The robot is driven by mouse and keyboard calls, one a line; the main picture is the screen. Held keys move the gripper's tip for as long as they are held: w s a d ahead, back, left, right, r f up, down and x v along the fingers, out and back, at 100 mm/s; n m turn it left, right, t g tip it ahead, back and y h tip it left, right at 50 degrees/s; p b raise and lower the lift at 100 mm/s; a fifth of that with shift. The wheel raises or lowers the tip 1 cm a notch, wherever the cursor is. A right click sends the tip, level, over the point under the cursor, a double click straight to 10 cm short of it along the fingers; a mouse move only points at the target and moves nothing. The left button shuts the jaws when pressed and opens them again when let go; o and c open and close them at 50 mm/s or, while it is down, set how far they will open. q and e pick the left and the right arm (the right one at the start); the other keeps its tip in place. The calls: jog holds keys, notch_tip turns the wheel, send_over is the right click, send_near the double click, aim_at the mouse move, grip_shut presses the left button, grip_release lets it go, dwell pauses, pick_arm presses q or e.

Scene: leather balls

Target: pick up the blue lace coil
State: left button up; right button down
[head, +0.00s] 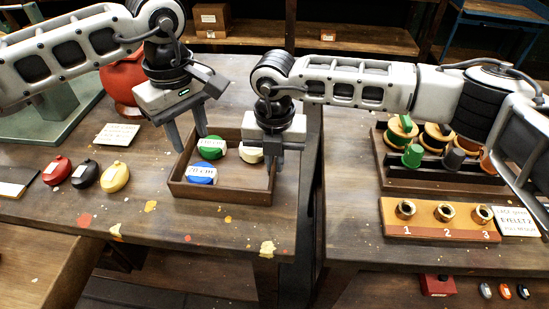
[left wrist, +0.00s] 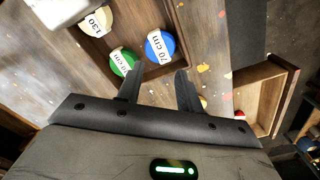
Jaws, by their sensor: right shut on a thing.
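The blue lace coil (head: 201,174), with a white label, lies in the front left of a wooden tray (head: 222,194). It also shows in the left wrist view (left wrist: 160,46), just beyond my fingertips. A green coil (head: 210,147) lies behind it, and a cream coil (head: 250,154) lies to the right. My left gripper (head: 188,138) is open and empty, above the tray's left side and apart from the blue coil. My right gripper (head: 273,162) is at the tray's right side, shut at the cream coil, whose right part it hides.
Red, black and yellow ovals (head: 86,174) lie left of the tray, with a card (head: 117,134) behind them. A red round vessel (head: 124,82) stands at the back. A spool rack (head: 430,180) and a numbered eyelet board (head: 440,232) are on the right. The table before the tray is mostly clear.

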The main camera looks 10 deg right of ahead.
aim_at(201, 171)
dwell(0.3)
pick_arm(q)
jog(key=o, duration=0.5)
jog(key=shift+c, duration=0.2)
notch_tip(201, 171, down, 9)
jog(key=n, duration=2.3)
jog(key=shift+f, duration=0.1)
